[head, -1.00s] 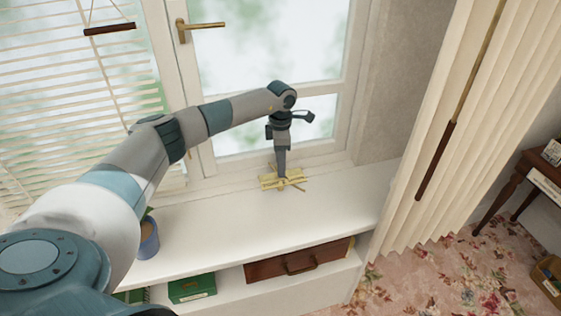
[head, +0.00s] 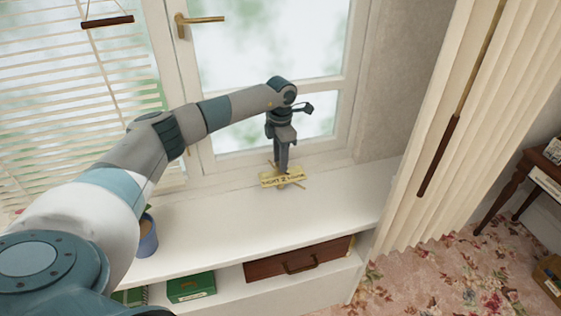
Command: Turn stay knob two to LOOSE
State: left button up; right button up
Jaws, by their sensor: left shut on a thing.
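The brass stay knob two (head: 298,185) sits on the window sill at the foot of the window, with a pale brass label plate (head: 268,183) that carries a 2 between small words. Thin brass arms stick out around the plate. My left gripper (head: 282,171) points straight down and is shut on the knob, so its fingers hide most of it. The knob's exact pointing direction is hard to tell. My right gripper is not in view.
A white window sill (head: 230,220) is clear in front of the knob. A blue plant pot (head: 147,238) stands at its left end. A pleated curtain (head: 420,170) hangs on the right. The window handle (head: 200,20) is above.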

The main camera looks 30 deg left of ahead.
pick_arm(q)
jog(key=shift+n+b, duration=0.55)
jog(key=shift+n, duration=1.35)
jog(key=shift+r, duration=0.1)
jog(key=o, duration=1.1)
jog(key=shift+c, duration=0.2)
